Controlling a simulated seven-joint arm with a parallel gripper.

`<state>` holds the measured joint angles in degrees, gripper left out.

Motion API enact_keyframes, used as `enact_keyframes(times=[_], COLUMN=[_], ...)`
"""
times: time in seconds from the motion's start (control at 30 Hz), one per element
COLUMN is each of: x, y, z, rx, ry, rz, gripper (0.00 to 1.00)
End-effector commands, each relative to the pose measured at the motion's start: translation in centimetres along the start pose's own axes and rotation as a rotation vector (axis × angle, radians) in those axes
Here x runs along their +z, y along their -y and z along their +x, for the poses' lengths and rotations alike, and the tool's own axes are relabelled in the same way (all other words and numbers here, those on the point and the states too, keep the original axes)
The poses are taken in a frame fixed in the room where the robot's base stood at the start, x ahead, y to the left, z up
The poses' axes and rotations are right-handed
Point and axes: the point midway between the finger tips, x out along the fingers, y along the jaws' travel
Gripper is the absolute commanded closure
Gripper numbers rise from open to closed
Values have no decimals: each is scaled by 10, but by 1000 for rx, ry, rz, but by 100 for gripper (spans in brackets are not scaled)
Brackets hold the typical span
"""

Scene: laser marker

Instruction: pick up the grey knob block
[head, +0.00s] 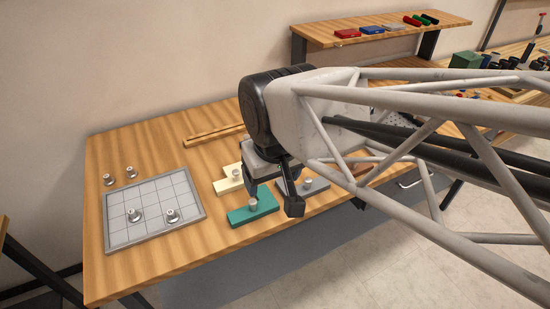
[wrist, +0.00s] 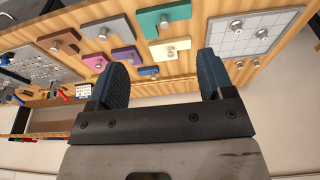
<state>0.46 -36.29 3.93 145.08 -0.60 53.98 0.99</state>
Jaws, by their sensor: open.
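The grey knob block (head: 318,185) is a flat grey slab with a small metal knob, lying on the wooden table just right of the teal block in the head view. My arm partly hides it. In the wrist view the grey knob block (wrist: 116,27) lies near the top, left of centre, beyond the fingers. My gripper (head: 272,198) is open and empty, its fingers pointing down between the teal and grey blocks in the picture. Its height above the table is hard to judge. In the wrist view my gripper (wrist: 161,68) shows both fingers wide apart.
The teal knob block (head: 262,208) and a cream knob block (head: 226,185) lie left of the grey one. A gridded plate (head: 119,232) with knobbed pieces is farther left. The wrist view also shows brown (wrist: 52,44), purple (wrist: 126,60), pink and blue blocks.

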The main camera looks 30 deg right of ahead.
Motion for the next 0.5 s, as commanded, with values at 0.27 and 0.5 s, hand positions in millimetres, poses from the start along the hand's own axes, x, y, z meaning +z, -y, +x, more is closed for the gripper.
enact_keyframes(times=[0.27, 0.5], x=[0, -10], y=[0, -7], z=[0, 8], rx=[0, 5], ry=[0, 15], rz=[1, 85], gripper=[23, 23])
